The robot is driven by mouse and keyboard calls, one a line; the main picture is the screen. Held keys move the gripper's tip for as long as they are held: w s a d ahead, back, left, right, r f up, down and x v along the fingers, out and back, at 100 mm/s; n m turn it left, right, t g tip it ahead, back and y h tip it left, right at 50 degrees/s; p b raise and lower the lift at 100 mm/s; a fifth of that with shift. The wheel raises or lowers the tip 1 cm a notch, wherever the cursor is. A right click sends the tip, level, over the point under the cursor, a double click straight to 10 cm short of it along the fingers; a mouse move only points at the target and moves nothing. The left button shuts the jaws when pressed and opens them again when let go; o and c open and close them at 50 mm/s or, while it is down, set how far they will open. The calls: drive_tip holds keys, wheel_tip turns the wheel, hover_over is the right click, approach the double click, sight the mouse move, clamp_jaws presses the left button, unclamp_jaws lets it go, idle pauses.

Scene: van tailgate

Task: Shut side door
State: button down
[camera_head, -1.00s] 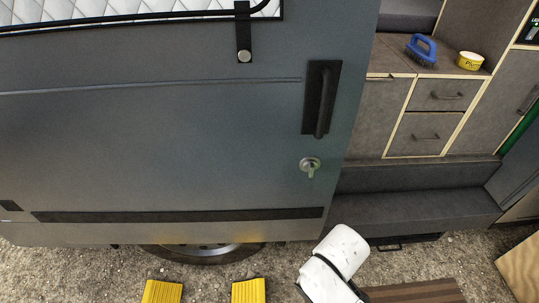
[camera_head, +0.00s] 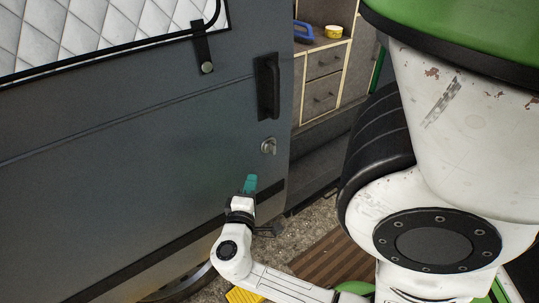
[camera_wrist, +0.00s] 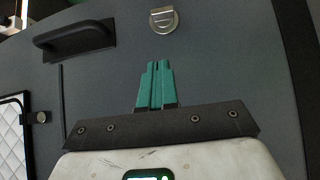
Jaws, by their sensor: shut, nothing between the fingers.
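The side door (camera_head: 130,165) is a large dark grey panel filling the left of the head view. It stands open, with the van's interior showing past its right edge. It has a black upright handle (camera_head: 268,87) and a metal latch (camera_head: 268,146) below that. My gripper (camera_head: 250,184) is in front of the door's lower right part, below the latch. In the wrist view its teal fingers (camera_wrist: 158,85) are together and empty, pointing at the door panel (camera_wrist: 225,75) near the latch (camera_wrist: 164,20). I cannot tell whether the fingertips touch the door.
Inside the van are cabinet drawers (camera_head: 322,80), a blue brush (camera_head: 303,31) and a yellow tub (camera_head: 333,31). A brown slatted mat (camera_head: 335,255) lies on gravel below the opening. A yellow block (camera_head: 243,295) is at the bottom edge.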

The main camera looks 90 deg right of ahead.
drive_tip(key=p, duration=0.2)
approach(271, 147)
drive_tip(key=w+d, duration=0.2)
drive_tip(key=d, duration=0.2)
drive_tip(key=shift+s+d+r, duration=0.15)
drive_tip(key=shift+s+d, duration=0.35)
drive_tip(key=shift+s, duration=0.4)
drive_tip(key=shift+s+d+p, duration=0.35)
drive_tip(key=shift+s+d, duration=0.05)
drive_tip(key=shift+s, duration=0.15)
drive_tip(key=shift+d, duration=0.1)
